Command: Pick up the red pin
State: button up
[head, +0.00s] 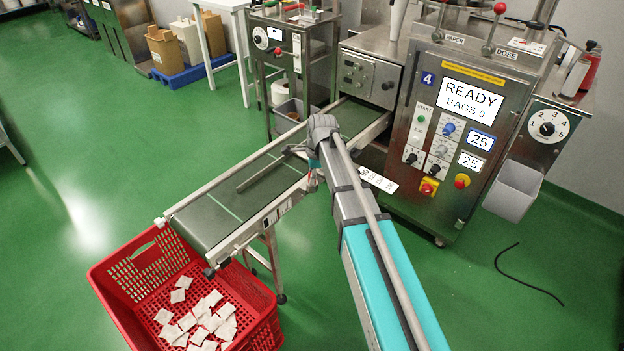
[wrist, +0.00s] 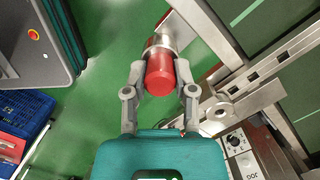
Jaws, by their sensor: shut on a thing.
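The red pin (wrist: 160,76) shows in the wrist view as a short red cylinder with a metal collar behind it. My gripper (wrist: 160,90) is shut on it, with one finger on each side. A second red patch shows past the collar; I cannot tell whether it is part of the pin. In the head view my arm reaches to the side of the conveyor (head: 208,213), and its wrist hides most of the gripper. I cannot make out the pin there. I cannot tell whether the pin is free of the conveyor's side.
A red crate (head: 110,285) with several white teabags (head: 200,318) stands below the conveyor's end. The packing machine (head: 440,75) is behind my arm; its screen reads READY, BAGS 0. A black cable (head: 527,280) lies on the floor at right.

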jog(key=shift+r, duration=0.2)
grip_shut()
notch_tip(320, 180, up, 2)
jog(key=p, duration=0.2)
jog(key=shift+p, duration=0.3)
jog(key=s+d+r+p, duration=0.2)
jog(key=s+r+p, duration=0.8)
jog(key=s, duration=0.4)
jog(key=shift+r, duration=0.3)
jog(key=shift+r+p, duration=0.1)
jog(key=shift+p, duration=0.2)
jog(key=shift+r+p, duration=2.9)
